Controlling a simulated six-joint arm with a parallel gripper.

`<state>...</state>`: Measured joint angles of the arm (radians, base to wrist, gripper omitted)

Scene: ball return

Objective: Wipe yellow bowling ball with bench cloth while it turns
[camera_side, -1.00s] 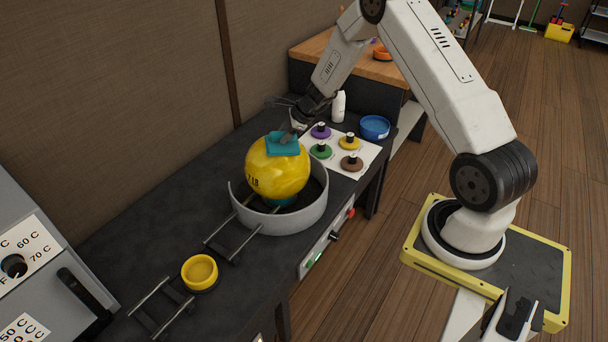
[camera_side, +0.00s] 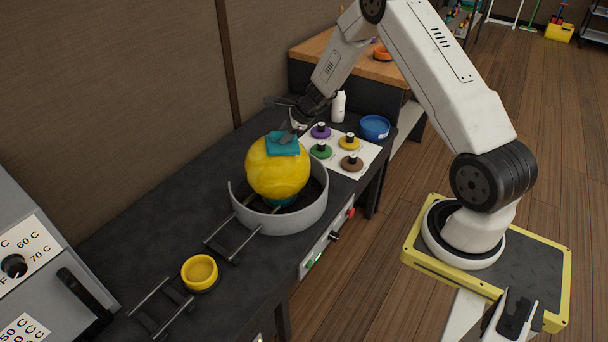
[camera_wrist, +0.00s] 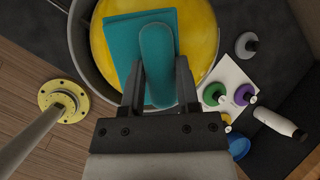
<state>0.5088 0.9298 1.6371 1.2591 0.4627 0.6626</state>
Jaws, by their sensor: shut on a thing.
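The yellow bowling ball (camera_side: 275,172) sits in a round grey walled basin (camera_side: 308,212) on the dark bench. The teal bench cloth (camera_side: 284,144) lies over the top of the ball. In the wrist view the cloth (camera_wrist: 130,32) covers part of the ball (camera_wrist: 205,30). My gripper (camera_side: 297,130) is above the ball's top. In the wrist view my gripper (camera_wrist: 160,75) has its fingers closed around a rounded teal grip (camera_wrist: 158,62) on the cloth. The cloth's contact side is hidden.
A white sheet (camera_side: 369,154) with several coloured knobbed discs lies right of the basin. A blue bowl (camera_side: 375,127) and white bottle (camera_side: 338,106) stand behind. Metal rails (camera_side: 232,240) lead from the basin towards a yellow cup (camera_side: 200,272).

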